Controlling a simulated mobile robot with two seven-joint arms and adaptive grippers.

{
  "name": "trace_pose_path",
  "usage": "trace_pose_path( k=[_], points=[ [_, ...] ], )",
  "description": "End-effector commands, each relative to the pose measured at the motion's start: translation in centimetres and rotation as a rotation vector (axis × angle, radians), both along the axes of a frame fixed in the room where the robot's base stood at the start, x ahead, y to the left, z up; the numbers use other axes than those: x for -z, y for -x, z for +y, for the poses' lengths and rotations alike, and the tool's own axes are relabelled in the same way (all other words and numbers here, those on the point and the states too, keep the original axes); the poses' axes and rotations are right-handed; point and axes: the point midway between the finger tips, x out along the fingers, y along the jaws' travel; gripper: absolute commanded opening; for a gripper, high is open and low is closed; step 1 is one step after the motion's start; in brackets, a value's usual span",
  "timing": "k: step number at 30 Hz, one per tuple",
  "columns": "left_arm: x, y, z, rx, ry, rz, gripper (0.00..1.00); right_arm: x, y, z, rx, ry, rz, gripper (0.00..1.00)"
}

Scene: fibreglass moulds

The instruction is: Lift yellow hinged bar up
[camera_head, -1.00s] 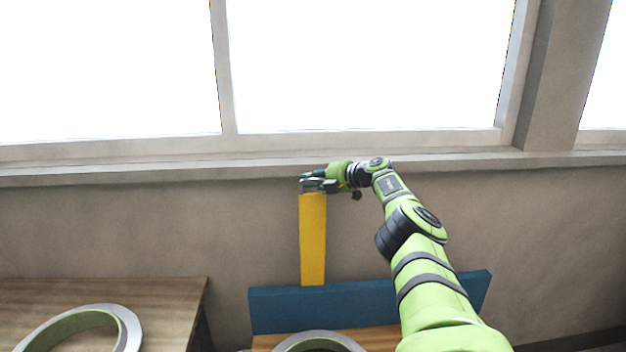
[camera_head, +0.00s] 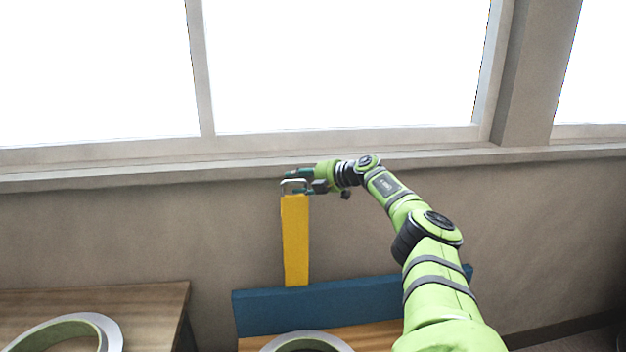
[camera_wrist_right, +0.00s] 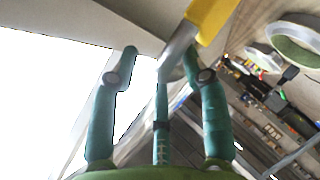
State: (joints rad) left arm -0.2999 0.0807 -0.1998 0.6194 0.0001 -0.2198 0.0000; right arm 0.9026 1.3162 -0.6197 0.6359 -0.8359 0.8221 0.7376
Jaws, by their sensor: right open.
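The yellow hinged bar (camera_head: 296,240) stands close to upright in the head view, its lower end at the blue panel (camera_head: 345,307). A grey metal handle (camera_head: 293,185) sits on its top end. My right gripper (camera_head: 297,179) is open at this handle, coming from the right. In the right wrist view the bar's yellow end (camera_wrist_right: 212,18) and the metal handle (camera_wrist_right: 178,48) show by the spread fingers of the gripper (camera_wrist_right: 160,65). I cannot tell whether any finger touches the handle. My left gripper is not in view.
The window ledge (camera_head: 230,165) runs along the wall just behind the gripper. A wooden table (camera_head: 145,305) with a ring-shaped mould (camera_head: 105,330) stands at the lower left. Another ring mould (camera_head: 308,340) lies in front of the blue panel.

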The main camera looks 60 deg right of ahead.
Motion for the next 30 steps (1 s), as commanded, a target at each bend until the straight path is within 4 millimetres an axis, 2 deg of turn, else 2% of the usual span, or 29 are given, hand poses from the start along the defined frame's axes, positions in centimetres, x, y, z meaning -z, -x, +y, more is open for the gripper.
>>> trace_pose_path(
  k=[3,15,30],
  points=[
    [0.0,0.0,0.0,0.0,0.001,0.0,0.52,-0.1,1.3,-0.3,0.004,0.004,0.004,0.46],
    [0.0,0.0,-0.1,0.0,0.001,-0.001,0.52,-1.1,4.1,-0.1,-0.001,0.004,0.005,0.46],
    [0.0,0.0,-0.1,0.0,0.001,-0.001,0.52,-1.4,4.5,0.1,-0.001,0.001,0.003,0.46]
  ],
)
